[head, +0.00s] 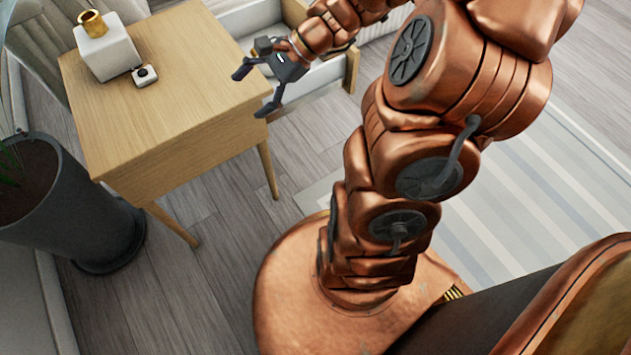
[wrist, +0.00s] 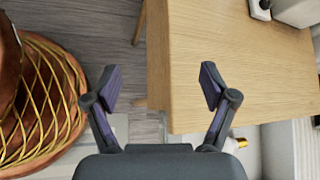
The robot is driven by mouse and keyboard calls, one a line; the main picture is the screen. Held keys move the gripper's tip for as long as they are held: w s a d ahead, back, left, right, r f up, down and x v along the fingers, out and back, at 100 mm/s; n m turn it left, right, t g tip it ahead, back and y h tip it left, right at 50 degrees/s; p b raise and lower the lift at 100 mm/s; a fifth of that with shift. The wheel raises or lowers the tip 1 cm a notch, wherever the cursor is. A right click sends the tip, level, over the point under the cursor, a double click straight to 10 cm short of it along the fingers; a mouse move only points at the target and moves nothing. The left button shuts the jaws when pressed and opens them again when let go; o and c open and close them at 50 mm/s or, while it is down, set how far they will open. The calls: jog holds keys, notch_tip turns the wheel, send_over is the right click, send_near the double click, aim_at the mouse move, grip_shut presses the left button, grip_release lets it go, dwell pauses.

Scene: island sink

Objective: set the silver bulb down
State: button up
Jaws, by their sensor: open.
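My gripper (head: 254,92) is open and empty, over or beside the right edge of the wooden table (head: 170,115). In the wrist view, the space between the spread fingers of my gripper (wrist: 160,82) holds nothing, and the table edge passes behind it. A small whitish object with a gold end (wrist: 236,143) shows partly behind the right finger, low beside the table. It may be a bulb, but I cannot tell. I cannot make out a clearly silver bulb in either view.
A white block with a gold top (head: 107,50) and a small white device (head: 145,75) stand on the table's far left. An open white drawer (head: 322,75) lies behind my gripper. A dark planter (head: 65,205) stands at left. Most of the tabletop is clear.

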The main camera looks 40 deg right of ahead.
jog(key=s+a+n+g+h, duration=0.1)
jog(key=s+a+n+g, duration=0.2)
jog(key=s+a+n, duration=0.25)
jog(key=s+d+n+g+h, duration=0.2)
jog(key=s+n+h, duration=0.6)
jog(key=s, duration=1.1)
jog(key=n+g, duration=0.2)
jog(key=n, duration=0.1)
jog(key=shift+r+n+g+h, duration=0.15)
jog(key=shift+n+g+h, duration=0.15)
jog(key=shift+n, duration=0.05)
jog(key=shift+s, duration=0.1)
